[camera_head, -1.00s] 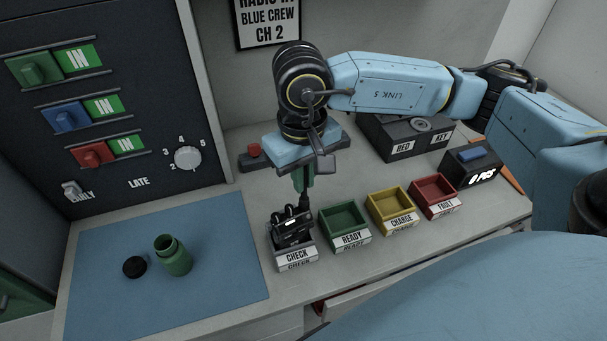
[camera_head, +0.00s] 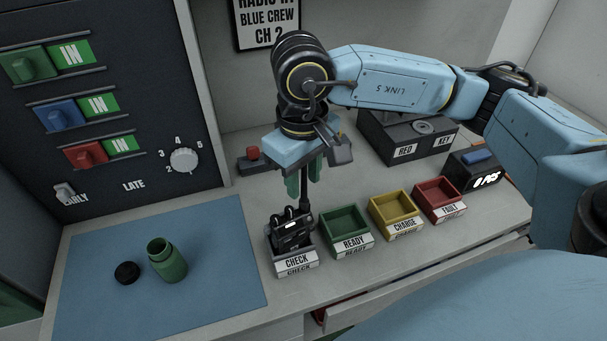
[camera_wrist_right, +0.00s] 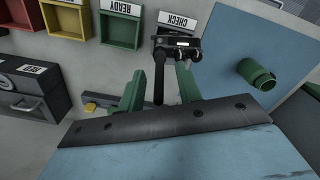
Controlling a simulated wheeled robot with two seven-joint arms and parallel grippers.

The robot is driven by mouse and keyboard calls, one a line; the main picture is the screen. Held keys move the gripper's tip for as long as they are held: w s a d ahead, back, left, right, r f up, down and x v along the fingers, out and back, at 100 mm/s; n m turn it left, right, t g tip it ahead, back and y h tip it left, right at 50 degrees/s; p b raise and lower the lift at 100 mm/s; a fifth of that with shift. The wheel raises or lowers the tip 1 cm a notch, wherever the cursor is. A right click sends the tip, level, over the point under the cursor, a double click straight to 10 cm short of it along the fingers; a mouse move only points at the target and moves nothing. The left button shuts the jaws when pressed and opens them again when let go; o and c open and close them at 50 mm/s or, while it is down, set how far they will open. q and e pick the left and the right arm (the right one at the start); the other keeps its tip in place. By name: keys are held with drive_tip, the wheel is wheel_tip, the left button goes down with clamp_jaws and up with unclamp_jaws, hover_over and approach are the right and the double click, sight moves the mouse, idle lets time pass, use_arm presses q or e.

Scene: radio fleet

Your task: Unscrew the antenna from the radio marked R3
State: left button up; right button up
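A black radio (camera_head: 290,234) stands in the bin marked CHECK (camera_head: 296,265); its R3 mark is not readable. Its black antenna (camera_head: 304,197) rises upward from the radio. My right gripper (camera_head: 304,183) hangs over the radio, pointing down, with one green finger on either side of the antenna. In the right wrist view, the antenna (camera_wrist_right: 158,82) stands between the two fingers of the right gripper (camera_wrist_right: 158,82), with visible gaps on both sides, so the gripper is open around it. My left gripper is not in view.
Green READY (camera_head: 345,241), yellow CHARGE (camera_head: 398,226) and red FAULT (camera_head: 441,209) bins stand right of CHECK. A green jar (camera_head: 168,263) and black cap (camera_head: 127,272) are on the blue mat (camera_head: 215,290). A red-buttoned box (camera_head: 252,160) lies behind the gripper.

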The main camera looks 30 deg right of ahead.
wheel_tip(320, 180, up, 13)
drive_tip(key=shift+r, duration=0.2)
